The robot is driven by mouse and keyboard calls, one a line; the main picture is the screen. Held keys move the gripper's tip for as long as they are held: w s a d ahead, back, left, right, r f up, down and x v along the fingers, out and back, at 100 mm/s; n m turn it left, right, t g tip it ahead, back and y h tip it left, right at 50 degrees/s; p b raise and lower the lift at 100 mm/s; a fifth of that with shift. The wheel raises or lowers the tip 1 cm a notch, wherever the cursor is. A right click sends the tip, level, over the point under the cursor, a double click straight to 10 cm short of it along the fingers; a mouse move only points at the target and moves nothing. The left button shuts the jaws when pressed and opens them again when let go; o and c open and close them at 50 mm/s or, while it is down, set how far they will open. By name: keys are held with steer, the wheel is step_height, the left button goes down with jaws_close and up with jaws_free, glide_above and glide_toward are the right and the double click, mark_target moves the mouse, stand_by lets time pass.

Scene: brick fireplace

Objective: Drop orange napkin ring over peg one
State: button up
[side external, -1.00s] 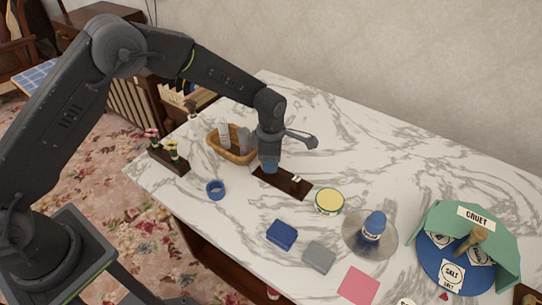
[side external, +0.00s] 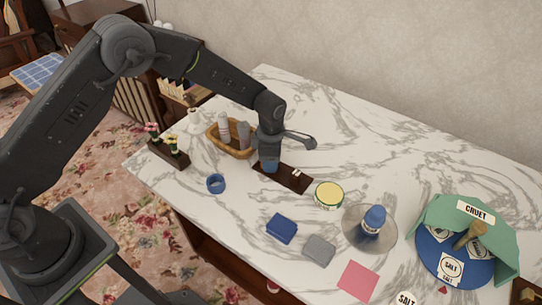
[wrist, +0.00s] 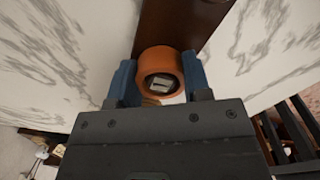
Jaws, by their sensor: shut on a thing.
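The orange napkin ring (wrist: 160,58) is between the blue fingertips of my gripper (wrist: 155,78) in the wrist view, touched on both sides. A pale shape shows through its hole; I cannot tell whether the ring is around a peg. The dark brown peg board (wrist: 172,20) lies beneath. In the side view my gripper (side external: 269,166) points down at the left end of the board (side external: 284,181). Small pale peg tops (side external: 297,173) show toward the board's right end. The fingers hide the ring and the board's left end in the side view.
A blue ring (side external: 215,184) lies left of the board. A basket with shakers (side external: 232,150) stands close behind my gripper. A yellow-lidded tin (side external: 329,195) is right of the board. The marble tabletop (side external: 330,135) is clear behind it.

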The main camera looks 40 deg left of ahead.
steer(key=o, duration=1)
steer(key=shift+f, duration=0.1)
step_height(320, 180, up, 14)
steer(key=shift+f, duration=0.1)
